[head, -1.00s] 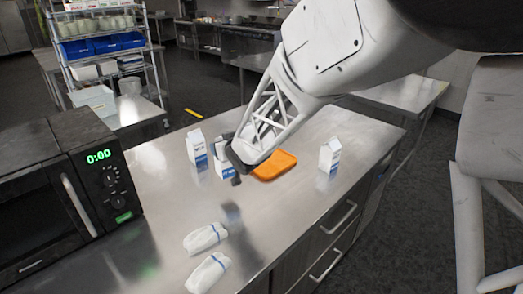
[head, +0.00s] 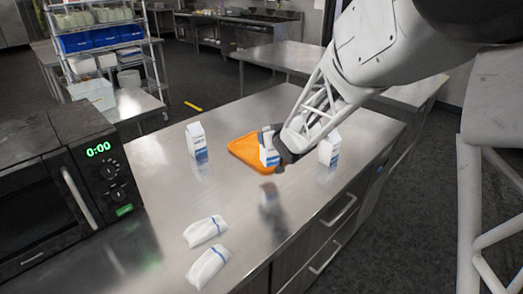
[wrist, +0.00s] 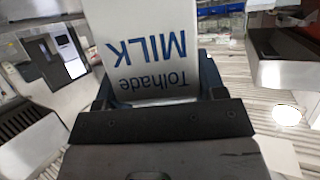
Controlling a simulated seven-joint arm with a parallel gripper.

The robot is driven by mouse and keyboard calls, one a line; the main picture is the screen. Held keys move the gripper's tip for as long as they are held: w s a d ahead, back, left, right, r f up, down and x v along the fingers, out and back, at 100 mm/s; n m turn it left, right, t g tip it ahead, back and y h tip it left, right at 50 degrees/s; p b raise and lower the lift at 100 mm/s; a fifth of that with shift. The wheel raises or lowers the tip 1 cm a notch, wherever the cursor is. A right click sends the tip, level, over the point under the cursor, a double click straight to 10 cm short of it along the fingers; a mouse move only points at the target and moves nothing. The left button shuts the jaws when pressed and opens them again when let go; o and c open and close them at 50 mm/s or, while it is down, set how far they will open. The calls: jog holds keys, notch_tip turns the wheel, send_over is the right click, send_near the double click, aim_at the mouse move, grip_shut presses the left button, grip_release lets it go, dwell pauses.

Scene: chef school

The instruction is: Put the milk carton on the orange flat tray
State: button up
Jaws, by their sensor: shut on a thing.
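My gripper (head: 274,146) is shut on a white and blue milk carton (head: 268,158), held roughly upright. In the wrist view this milk carton (wrist: 150,45) fills the space between the fingers, with its "MILK" lettering upside down. The orange flat tray (head: 243,147) lies on the counter. The held carton overlaps the tray's right part in the head view. Its dark reflection shows lower on the counter, so it appears raised. I cannot tell whether it is directly over the tray. The tray's right part is hidden behind the gripper and carton.
A second milk carton (head: 197,142) stands left of the tray, and a third (head: 329,150) stands to its right. Two white wrapped packs (head: 205,231) lie at the counter's front. A microwave (head: 60,190) stands at the left. The counter's middle (head: 165,190) is clear.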

jog(key=shift+w, duration=0.1)
jog(key=w+a+f, duration=0.1)
jog(key=w+a, duration=0.2)
jog(key=w, duration=1.2)
jog(key=shift+w+f, duration=0.25)
dwell(0.3)
jog(key=shift+f, duration=1.75)
jog(key=shift+f, duration=0.1)
jog(key=o, duration=1.2)
